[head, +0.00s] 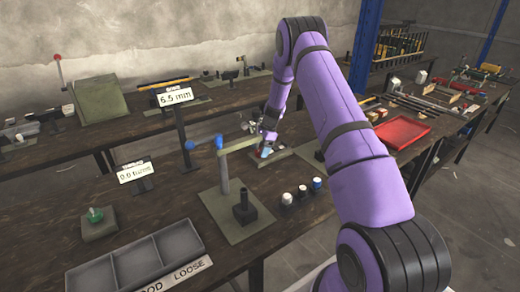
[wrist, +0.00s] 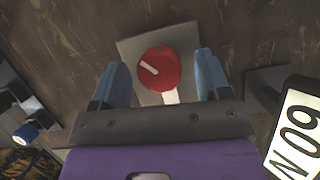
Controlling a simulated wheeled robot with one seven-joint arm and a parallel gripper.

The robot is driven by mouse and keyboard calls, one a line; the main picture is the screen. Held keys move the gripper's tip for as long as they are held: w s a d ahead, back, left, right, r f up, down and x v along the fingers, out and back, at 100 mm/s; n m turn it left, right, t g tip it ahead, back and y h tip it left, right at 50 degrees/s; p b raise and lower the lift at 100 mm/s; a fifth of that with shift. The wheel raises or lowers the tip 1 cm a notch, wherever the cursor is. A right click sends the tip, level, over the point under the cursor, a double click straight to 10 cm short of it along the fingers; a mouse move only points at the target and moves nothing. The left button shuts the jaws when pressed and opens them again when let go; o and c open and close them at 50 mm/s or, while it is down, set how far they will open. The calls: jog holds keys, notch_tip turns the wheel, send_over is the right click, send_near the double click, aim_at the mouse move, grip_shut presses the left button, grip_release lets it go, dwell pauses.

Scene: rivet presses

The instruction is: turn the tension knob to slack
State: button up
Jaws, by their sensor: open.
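A round red knob (wrist: 159,68) with a white pointer line sits on a square grey plate (wrist: 130,48) in the wrist view. The pointer slants to the upper left. A white mark (wrist: 171,97) shows just below the knob. My gripper (wrist: 162,72) is open, with one blue fingertip on each side of the knob and visible gaps between. I cannot tell how far above the knob the tips are. In the head view my gripper (head: 267,150) reaches down over the bench's middle, and the knob there is mostly hidden.
A sign reading "60 N" (wrist: 297,133) stands close by at the lower right. In the head view a post with a blue-ended lever (head: 224,170), small capped pieces (head: 302,191) and a grey divided tray (head: 130,262) stand nearer. A red tray (head: 403,132) lies right.

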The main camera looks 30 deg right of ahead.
jog(key=c, duration=0.9)
jog(key=shift+n, duration=0.3)
jog(key=n+g, duration=0.1)
jog(key=n, duration=0.3)
jog(key=shift+w+g, duration=0.1)
jog(key=shift+g, duration=0.3)
jog(key=n, duration=0.2)
jog(key=n+g+h, duration=0.1)
jog(key=n, duration=0.2)
jog(key=shift+g, duration=0.3)
jog(key=shift+n, duration=0.3)
jog(key=o, duration=0.9)
